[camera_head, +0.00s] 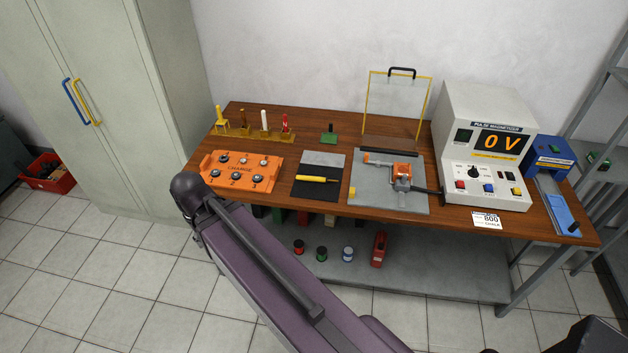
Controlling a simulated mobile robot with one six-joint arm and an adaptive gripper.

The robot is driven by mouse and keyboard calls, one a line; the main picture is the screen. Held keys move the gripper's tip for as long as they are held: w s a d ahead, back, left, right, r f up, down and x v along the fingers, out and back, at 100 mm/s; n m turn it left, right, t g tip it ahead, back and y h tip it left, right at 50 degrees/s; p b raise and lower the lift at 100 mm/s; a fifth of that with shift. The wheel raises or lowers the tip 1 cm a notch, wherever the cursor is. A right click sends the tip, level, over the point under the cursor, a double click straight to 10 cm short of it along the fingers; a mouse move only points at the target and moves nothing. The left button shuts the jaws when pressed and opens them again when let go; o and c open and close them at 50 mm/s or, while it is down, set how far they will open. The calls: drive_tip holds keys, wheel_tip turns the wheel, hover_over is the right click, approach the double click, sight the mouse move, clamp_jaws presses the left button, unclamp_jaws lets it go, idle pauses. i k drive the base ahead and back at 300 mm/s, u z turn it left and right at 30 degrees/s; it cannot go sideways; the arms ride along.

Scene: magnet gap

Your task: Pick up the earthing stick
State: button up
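A yellow stick with a dark end (317,179) lies flat across a black and grey mat (320,192) in the middle of the wooden bench. It looks like the earthing stick, though its details are too small to be sure. Nothing touches it from above. My purple arm crosses the lower middle of the view, in front of the bench. My gripper cannot be made out in this view.
The wooden bench (334,216) also holds an orange charger (240,171), a rack of upright tools (250,132), a grey plate with an orange clamp (385,200) and a yellow-framed clear guard (397,105). The magnetizer (484,150) reads 0 V. A cabinet (110,110) stands left.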

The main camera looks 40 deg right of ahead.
sight(298, 178)
drive_tip(key=z, duration=1.5)
drive_tip(key=k, duration=0.6)
drive_tip(key=z, duration=0.1)
drive_tip(key=i, duration=0.55)
drive_tip(key=z, duration=0.05)
